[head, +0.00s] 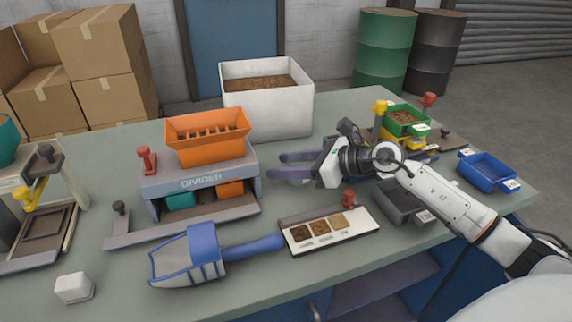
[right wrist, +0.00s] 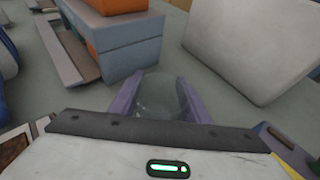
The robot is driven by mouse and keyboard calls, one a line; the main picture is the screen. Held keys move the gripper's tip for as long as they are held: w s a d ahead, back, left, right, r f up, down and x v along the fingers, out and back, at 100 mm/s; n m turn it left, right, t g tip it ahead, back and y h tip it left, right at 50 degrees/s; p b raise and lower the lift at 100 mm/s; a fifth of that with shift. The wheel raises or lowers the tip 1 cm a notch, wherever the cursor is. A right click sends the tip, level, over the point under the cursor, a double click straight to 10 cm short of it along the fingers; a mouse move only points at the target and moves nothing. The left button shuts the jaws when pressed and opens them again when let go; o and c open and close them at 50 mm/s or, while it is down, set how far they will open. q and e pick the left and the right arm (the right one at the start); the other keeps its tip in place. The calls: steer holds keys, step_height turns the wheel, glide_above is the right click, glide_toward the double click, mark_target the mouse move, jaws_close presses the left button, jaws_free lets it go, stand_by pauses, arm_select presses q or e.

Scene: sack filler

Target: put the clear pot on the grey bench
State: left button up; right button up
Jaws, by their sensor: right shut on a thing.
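My right gripper (head: 284,166) reaches left over the grey bench (head: 330,290), between the divider and the white bin. In the right wrist view its two purple fingers are shut on the clear pot (right wrist: 158,96), a see-through round vessel with a faint rim. The grey bench top (right wrist: 222,100) shows behind and through the pot. In the head view the pot is too faint between the fingers to make out. I cannot tell whether its base touches the bench. My left gripper is not in view.
The divider (head: 200,182) with its orange hopper stands left of the gripper, and a white bin (head: 268,112) stands behind. A blue-handled scoop (head: 200,258) and a sample card (head: 330,230) lie in front. Green (head: 405,122) and blue (head: 487,170) trays are at right. The front middle has bare bench.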

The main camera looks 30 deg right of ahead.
mark_target(312, 163)
steer(key=shift+f, duration=0.15)
steer(key=o, duration=1)
steer(key=v, duration=1.2)
steer(key=shift+b, duration=0.35)
